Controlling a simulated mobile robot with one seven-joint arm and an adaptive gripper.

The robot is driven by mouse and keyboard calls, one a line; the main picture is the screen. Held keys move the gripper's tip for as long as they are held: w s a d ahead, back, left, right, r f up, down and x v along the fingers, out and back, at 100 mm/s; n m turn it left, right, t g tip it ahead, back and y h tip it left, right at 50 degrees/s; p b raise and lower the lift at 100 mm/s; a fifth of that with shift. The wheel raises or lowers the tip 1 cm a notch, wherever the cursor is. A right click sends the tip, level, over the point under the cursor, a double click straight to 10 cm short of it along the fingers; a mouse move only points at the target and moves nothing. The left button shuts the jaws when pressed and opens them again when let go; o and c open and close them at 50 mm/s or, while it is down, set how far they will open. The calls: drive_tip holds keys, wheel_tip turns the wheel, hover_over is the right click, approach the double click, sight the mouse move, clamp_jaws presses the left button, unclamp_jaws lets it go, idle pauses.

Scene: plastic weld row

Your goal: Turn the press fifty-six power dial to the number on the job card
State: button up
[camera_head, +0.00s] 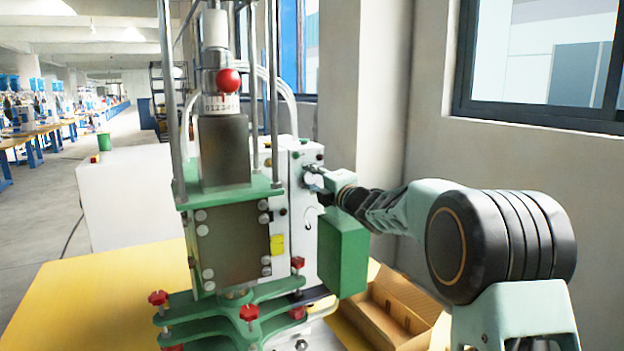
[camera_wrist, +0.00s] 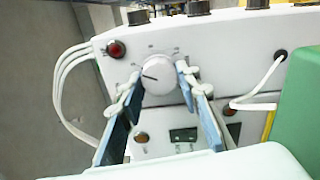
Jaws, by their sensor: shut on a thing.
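The power dial (camera_wrist: 158,75) is a round white knob on the press's white control panel (camera_wrist: 225,45). In the wrist view a short dark pointer line on its face points left and slightly up. Small scale marks surround it, too small to read. My gripper (camera_wrist: 159,80) is shut on the dial, one finger on its left side and one on its right. In the head view my gripper (camera_head: 318,178) reaches the panel of the press (camera_head: 303,225) from the right, and mostly hides the dial. I cannot make out a job card in either view.
A red indicator (camera_wrist: 116,48) sits left of the dial, with switches below. White cables run on both sides. A green box (camera_head: 342,252) projects below my gripper. A cardboard box (camera_head: 385,315) stands on the yellow table (camera_head: 75,290). A wall is close on the right.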

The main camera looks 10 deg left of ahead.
drive_tip(key=o, duration=1.1)
drive_tip(key=v, duration=1.2)
drive_tip(key=shift+d, duration=0.1)
